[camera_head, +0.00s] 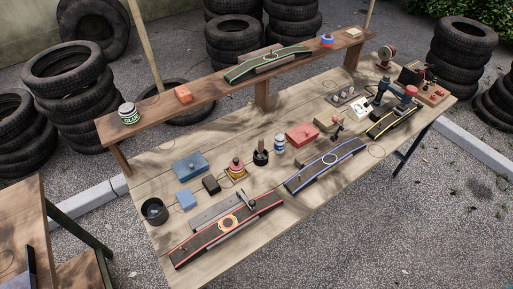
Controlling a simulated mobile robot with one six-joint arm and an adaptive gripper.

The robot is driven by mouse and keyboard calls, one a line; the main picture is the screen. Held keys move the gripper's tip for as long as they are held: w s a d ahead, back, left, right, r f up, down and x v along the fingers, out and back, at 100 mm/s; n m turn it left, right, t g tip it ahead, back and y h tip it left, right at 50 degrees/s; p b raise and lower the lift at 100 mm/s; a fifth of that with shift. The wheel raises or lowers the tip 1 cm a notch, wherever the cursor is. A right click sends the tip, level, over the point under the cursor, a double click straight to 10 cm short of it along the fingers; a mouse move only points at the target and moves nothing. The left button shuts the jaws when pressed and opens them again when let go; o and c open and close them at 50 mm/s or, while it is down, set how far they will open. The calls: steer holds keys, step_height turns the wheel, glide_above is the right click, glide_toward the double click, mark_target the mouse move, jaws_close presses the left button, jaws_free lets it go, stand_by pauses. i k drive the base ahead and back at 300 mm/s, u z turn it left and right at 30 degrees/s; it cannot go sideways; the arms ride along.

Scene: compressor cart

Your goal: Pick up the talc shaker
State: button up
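A small white and blue can (279,142), which looks like the talc shaker, stands upright on the wooden workbench (145,183), near its middle. No label on it can be read at this size. It stands between a black pot with a brush in it (261,156) on its left and a red box (302,135) on its right, apart from both. My gripper does not show in this view.
Tyre strips on stands (228,224) (327,164) lie along the front edge. A red and yellow container (236,168) and blue box (190,166) stand left. A raised shelf (205,88) behind holds a glue can (128,113). Tyre stacks (70,85) stand behind.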

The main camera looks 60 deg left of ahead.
mark_target(280, 138)
steer(key=k, duration=2)
steer(key=u, duration=0.9)
steer(key=i, duration=1.05)
